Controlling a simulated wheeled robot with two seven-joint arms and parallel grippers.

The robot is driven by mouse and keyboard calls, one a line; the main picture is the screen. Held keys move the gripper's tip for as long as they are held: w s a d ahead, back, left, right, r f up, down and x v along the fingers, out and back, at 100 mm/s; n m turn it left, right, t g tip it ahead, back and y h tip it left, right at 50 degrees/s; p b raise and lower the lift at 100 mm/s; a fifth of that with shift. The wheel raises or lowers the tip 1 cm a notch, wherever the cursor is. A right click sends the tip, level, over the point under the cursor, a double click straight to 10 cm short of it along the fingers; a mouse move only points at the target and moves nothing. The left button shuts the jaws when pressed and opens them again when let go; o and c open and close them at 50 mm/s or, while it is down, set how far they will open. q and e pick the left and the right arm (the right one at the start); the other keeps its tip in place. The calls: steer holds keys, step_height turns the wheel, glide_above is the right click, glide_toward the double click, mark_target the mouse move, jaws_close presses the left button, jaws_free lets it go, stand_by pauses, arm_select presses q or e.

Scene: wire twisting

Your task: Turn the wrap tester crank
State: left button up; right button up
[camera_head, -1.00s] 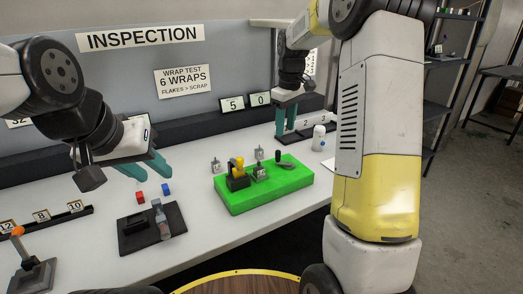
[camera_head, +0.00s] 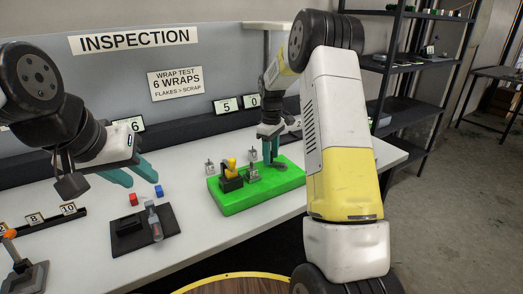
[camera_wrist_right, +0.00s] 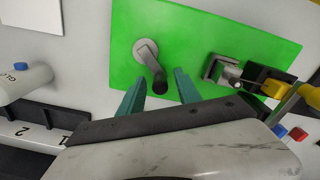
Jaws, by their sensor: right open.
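The wrap tester is a bright green base (camera_head: 230,202) on the white table, carrying a yellow-and-black fixture (camera_head: 230,173) and a grey metal block (camera_head: 254,172). Its crank (camera_wrist_right: 147,52) shows in the right wrist view as a grey arm with a dark upright handle (camera_wrist_right: 159,84). My right gripper (camera_head: 271,163) is over the right part of the base; its teal fingers (camera_wrist_right: 158,90) are open, one on each side of the handle's end. I cannot tell whether they touch it. My left gripper (camera_head: 128,172) hangs over the table at left, its teal fingers apart, with nothing seen between them.
A white cylinder (camera_wrist_right: 26,82) stands near my right gripper. Number cards line the back ledge.

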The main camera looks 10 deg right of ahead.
jaws_close()
steer(key=shift+w+m, duration=0.15)
steer(key=shift+m, duration=0.15)
steer(key=m, duration=0.2)
steer(key=w+d+m, duration=0.1)
steer(key=m, duration=0.1)
steer(key=shift+w, duration=0.1)
steer(key=shift+w+d+m, duration=0.2)
steer(key=shift+d+m, duration=0.15)
steer(key=shift+m, duration=0.7)
steer(key=shift+w+d+m, duration=0.2)
steer(key=shift+d+m, duration=0.1)
steer(key=shift+m, duration=0.75)
jaws_free()
